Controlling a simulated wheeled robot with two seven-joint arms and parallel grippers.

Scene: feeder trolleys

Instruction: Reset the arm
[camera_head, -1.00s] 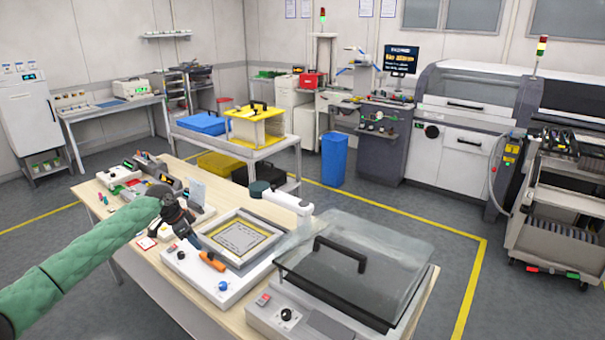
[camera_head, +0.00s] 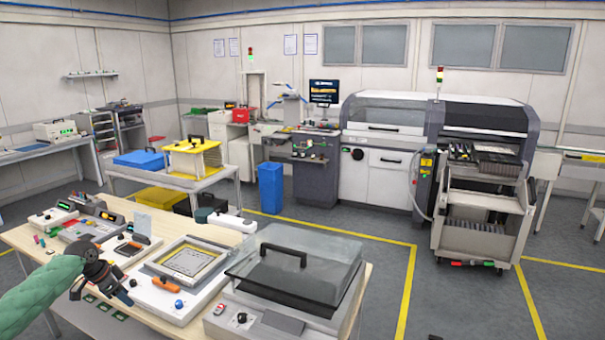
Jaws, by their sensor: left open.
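My left arm, in a green padded sleeve, comes in from the lower left of the head view. Its dark left gripper (camera_head: 122,298) is open and empty, at the near left edge of the wooden workbench (camera_head: 32,240). It is just left of a white device with a framed plate (camera_head: 188,260) and an orange handle (camera_head: 166,285). I cannot tell whether the gripper touches the bench. My right gripper is not in view.
A clear-lidded box (camera_head: 293,262) with a black handle stands on the bench's right. Behind are a trolley (camera_head: 205,184) with a yellow-topped case (camera_head: 192,155), a blue bin (camera_head: 270,188) and a feeder trolley (camera_head: 480,225). The grey floor between has free room.

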